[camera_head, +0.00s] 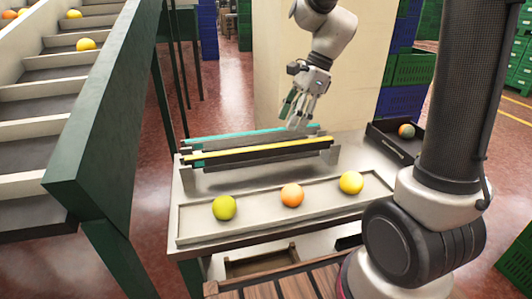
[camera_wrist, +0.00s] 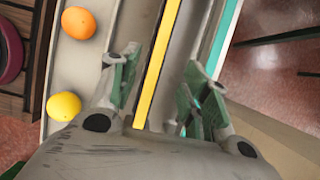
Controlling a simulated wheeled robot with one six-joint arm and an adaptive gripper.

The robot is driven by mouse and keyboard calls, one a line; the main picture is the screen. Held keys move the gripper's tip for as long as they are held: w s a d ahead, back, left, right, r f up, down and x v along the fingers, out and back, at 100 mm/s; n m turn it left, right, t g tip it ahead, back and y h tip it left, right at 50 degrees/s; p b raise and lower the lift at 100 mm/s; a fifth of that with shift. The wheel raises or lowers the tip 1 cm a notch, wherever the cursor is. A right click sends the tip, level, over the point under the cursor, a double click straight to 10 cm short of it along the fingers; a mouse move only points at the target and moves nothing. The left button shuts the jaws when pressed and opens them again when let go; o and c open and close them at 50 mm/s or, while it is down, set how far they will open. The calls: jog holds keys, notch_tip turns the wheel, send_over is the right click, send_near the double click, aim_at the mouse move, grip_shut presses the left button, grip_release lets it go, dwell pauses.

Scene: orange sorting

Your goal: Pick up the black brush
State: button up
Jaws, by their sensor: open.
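A long black bar with a yellow strip along its top (camera_head: 262,153) lies across the metal stand on the table; it is the only brush-like black thing I can make out. In the wrist view its yellow strip (camera_wrist: 158,65) runs between my fingers. Behind it lies a parallel bar with a teal strip (camera_head: 225,137), which also shows in the wrist view (camera_wrist: 227,35). My gripper (camera_head: 298,108) is open and empty, above the right part of the two bars. Its green-padded fingers (camera_wrist: 160,92) are apart; whether they touch either bar cannot be told.
A shallow tray (camera_head: 185,225) at the table's front holds a green fruit (camera_head: 225,207), an orange (camera_head: 292,195) and a yellow fruit (camera_head: 351,182). A dark bin (camera_head: 390,142) with a mottled fruit (camera_head: 406,131) stands at right. A green-sided conveyor (camera_head: 105,100) borders the left.

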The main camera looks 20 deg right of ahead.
aim_at(280, 146)
jog(key=x, duration=0.7)
jog(key=shift+s+a+f, duration=0.15)
jog(key=shift+a+f, duration=0.1)
jog(key=shift+f, duration=0.1)
grip_shut()
